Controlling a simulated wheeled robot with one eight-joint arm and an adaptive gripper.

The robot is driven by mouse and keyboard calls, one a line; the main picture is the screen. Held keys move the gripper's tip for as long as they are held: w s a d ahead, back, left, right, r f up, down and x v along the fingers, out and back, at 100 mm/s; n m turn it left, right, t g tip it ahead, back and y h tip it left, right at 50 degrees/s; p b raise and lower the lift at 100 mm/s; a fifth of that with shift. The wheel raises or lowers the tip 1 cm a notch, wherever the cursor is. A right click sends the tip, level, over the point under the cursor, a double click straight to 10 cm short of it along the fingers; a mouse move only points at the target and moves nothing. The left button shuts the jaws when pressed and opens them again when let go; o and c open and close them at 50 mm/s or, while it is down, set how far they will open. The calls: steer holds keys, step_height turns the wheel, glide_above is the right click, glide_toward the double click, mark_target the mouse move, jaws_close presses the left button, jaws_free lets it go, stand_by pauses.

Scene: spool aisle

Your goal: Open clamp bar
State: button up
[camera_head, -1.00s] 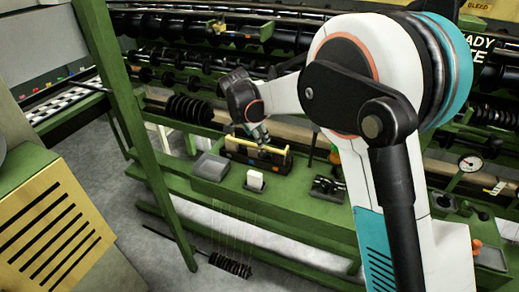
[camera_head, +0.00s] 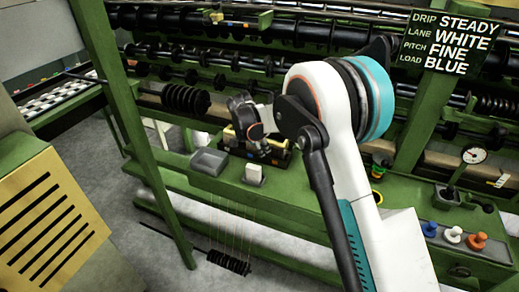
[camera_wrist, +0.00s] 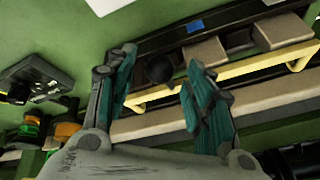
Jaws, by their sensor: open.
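The clamp bar (camera_wrist: 262,67) is yellow and runs across a dark holder (camera_wrist: 150,55) in the wrist view. Part of it is behind my right-hand finger. In the head view my arm hides most of it, with a bit of yellow (camera_head: 228,135) showing at the left. My gripper (camera_wrist: 160,62) is open, its teal-padded fingers on either side of a dark round knob (camera_wrist: 160,69) and a stretch of the bar. Whether it touches the bar cannot be told. In the head view my gripper (camera_head: 262,150) is over the holder on the green bench.
A grey tray (camera_head: 208,161) and a white block (camera_head: 253,174) stand in front of the holder. Blue (camera_head: 429,228), white (camera_head: 453,234) and orange (camera_head: 477,241) knobs stand at the right. A sign (camera_head: 447,42) hangs above. A green post (camera_head: 140,150) rises at left.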

steer(key=shift+w+d+f, duration=0.1)
steer(key=shift+w+f, duration=0.1)
steer(key=shift+f, duration=0.35)
jaws_close()
steer(key=shift+r, duration=0.1)
